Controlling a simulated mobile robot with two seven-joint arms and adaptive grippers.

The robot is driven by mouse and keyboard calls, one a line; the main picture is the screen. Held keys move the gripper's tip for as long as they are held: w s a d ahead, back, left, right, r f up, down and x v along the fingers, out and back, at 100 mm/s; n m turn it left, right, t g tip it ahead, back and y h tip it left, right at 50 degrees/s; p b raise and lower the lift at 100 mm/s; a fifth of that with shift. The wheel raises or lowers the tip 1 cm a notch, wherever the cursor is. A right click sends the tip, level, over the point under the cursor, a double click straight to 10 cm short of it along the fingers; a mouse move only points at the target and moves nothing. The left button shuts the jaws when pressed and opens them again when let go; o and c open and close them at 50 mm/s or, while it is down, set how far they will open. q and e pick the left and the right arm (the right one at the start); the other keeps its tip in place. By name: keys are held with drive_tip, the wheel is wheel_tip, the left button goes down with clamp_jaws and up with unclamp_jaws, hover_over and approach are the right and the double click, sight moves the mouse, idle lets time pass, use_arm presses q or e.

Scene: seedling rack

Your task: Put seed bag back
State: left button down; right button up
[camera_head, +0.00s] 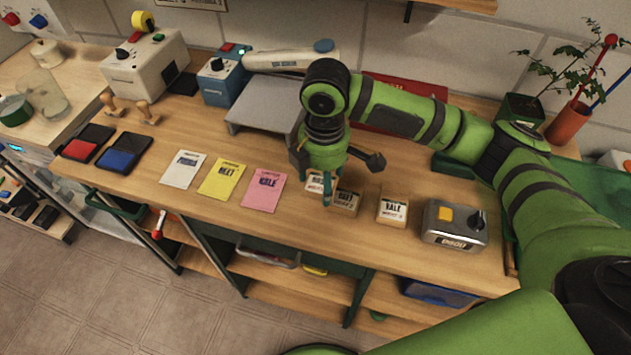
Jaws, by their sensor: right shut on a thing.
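A row of small pale seed bags is at the middle right of the workbench. The right gripper (321,190), on the green arm from the right, points down and is shut on the leftmost seed bag (314,183). The fingers hide much of that bag and its label; I cannot tell whether it touches the bench. A second seed bag (346,201) stands close to its right, with a label that seems to read BEET. A third seed bag (392,209), labelled KALE, stands apart further right. My left gripper is not in view.
White (181,170), yellow (222,179) and pink (264,189) cards lie left of the bags. A grey box with a yellow button (454,224) stands right. A grey stand (265,103) is behind. The bench's front edge (270,234) runs below the cards.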

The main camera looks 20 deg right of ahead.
sight(316, 174)
drive_tip(key=shift+w+a+f, duration=0.15)
drive_tip(key=shift+w+f, duration=0.25)
drive_tip(key=shift+w, duration=0.25)
drive_tip(key=shift+w+a+f, duration=0.15)
drive_tip(key=shift+w+f, duration=0.25)
drive_tip(key=shift+w, duration=0.2)
drive_tip(key=shift+f, duration=0.25)
wheel_tip(316, 174, down, 3)
drive_tip(key=shift+f+p, duration=0.15)
drive_tip(key=shift+p, duration=0.6)
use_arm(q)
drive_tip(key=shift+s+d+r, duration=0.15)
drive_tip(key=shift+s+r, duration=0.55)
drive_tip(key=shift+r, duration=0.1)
use_arm(e)
drive_tip(key=shift+f, duration=0.15)
drive_tip(key=shift+f, duration=0.2)
drive_tip(key=o, duration=1.2)
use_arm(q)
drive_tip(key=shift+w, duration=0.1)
